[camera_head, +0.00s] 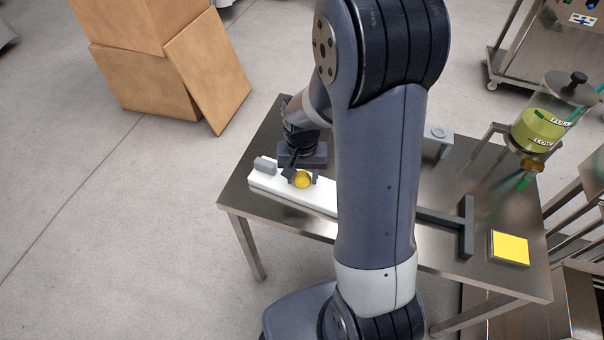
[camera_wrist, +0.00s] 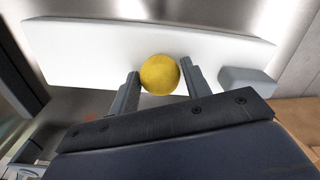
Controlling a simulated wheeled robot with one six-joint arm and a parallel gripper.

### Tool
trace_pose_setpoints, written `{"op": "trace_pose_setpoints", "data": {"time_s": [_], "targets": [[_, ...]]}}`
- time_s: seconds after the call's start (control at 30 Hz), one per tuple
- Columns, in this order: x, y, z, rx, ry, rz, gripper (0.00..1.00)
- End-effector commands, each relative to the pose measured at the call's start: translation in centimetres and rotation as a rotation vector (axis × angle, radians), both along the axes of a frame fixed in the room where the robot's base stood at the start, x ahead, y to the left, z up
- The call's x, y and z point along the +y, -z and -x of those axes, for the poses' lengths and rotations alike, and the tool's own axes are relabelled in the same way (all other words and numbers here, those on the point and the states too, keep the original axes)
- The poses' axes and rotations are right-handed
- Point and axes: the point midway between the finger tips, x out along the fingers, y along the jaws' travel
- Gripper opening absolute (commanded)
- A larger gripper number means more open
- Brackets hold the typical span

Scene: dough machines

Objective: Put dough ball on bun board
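The yellow dough ball (camera_wrist: 160,74) is at the near edge of a long white board, close to its grey end block. It also shows in the head view (camera_head: 302,180). My gripper (camera_wrist: 160,72) has one finger on each side of the ball, very close to it. I cannot tell whether both fingers press on it or whether the ball rests on the white surface. The long white board (camera_head: 323,199) lies on the steel table. I cannot tell which is the bun board.
A grey block (camera_head: 265,165) stands at the white board's left end. A dark bracket (camera_head: 466,228) and a dispenser (camera_head: 545,125) with yellow-green liquid are on the right of the steel table (camera_head: 430,191). Cardboard boxes (camera_head: 150,82) stand on the floor behind.

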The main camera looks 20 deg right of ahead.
Motion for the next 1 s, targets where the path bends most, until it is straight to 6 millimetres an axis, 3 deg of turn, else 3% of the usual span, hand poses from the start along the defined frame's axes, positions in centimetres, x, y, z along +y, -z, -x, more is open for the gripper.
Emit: {"op": "trace_pose_setpoints", "data": {"time_s": [0.13,0.47,0.57,1.0], "targets": [[0.0,0.0,0.0,0.000,0.000,0.000,0.58],[0.0,-0.5,0.0,0.000,0.000,0.000,0.58],[0.0,-1.8,-0.1,-0.004,0.000,0.000,0.58],[0.0,-10.6,-0.1,-0.003,0.000,0.000,0.58]]}}
